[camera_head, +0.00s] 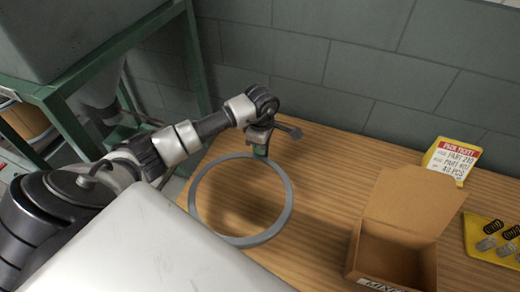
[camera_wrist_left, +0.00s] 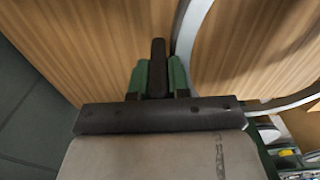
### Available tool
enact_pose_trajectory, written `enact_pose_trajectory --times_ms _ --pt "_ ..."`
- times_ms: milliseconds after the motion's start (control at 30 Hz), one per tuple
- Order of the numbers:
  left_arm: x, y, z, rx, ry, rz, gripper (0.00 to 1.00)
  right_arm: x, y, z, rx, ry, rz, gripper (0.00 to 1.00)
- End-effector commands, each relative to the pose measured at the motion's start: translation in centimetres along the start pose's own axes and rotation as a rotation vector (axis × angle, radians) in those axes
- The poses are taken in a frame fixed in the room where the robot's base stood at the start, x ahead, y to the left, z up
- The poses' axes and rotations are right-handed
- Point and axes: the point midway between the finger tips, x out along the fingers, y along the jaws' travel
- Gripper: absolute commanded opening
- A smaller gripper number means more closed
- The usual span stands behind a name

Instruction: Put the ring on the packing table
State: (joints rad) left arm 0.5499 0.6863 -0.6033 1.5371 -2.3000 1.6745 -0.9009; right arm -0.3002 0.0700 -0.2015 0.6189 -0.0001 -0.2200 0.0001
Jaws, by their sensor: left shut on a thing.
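The ring (camera_head: 289,205) is a large thin grey hoop over the left part of the wooden packing table (camera_head: 325,175). My left gripper (camera_head: 262,150) is shut on the ring at its far edge, near the wall side. Part of the ring (camera_wrist_left: 187,35) shows in the left wrist view, just right of the gripper's green fingers (camera_wrist_left: 159,78). A dark shadow lies on the wood inside the hoop. I cannot tell for sure whether the ring touches the table or hangs just above it. My right gripper is not in view.
An open cardboard box (camera_head: 410,210) stands on the table at the right. Behind it is a yellow pack ticket stand (camera_head: 452,160). A yellow tray (camera_head: 484,252) with several springs is at the far right. A grey block wall (camera_head: 350,70) backs the table. Wood between ring and box is clear.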

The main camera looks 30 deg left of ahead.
Motion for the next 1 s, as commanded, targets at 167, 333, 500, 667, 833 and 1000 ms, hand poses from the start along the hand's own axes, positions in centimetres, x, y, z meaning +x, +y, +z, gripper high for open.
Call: enact_pose_trajectory --times_ms 167,333,500,667,833,1000 --pt "0.9 0.8 -1.0 0.0 -0.001 0.0 0.0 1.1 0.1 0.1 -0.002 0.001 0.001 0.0" --pt "2.9 0.8 -1.0 0.001 -0.002 -0.001 0.0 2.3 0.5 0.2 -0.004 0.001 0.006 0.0" --pt "4.9 0.8 -1.0 0.001 -0.002 0.0 0.0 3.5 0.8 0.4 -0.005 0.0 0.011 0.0" --pt "4.6 0.8 -1.0 0.002 -0.001 0.001 0.0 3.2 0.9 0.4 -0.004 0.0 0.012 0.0" --pt "5.0 0.8 -1.0 0.002 0.0 0.001 0.0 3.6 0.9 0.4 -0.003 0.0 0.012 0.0" --pt "5.0 0.8 -1.0 0.002 -0.001 0.001 0.37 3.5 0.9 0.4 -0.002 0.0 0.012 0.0"
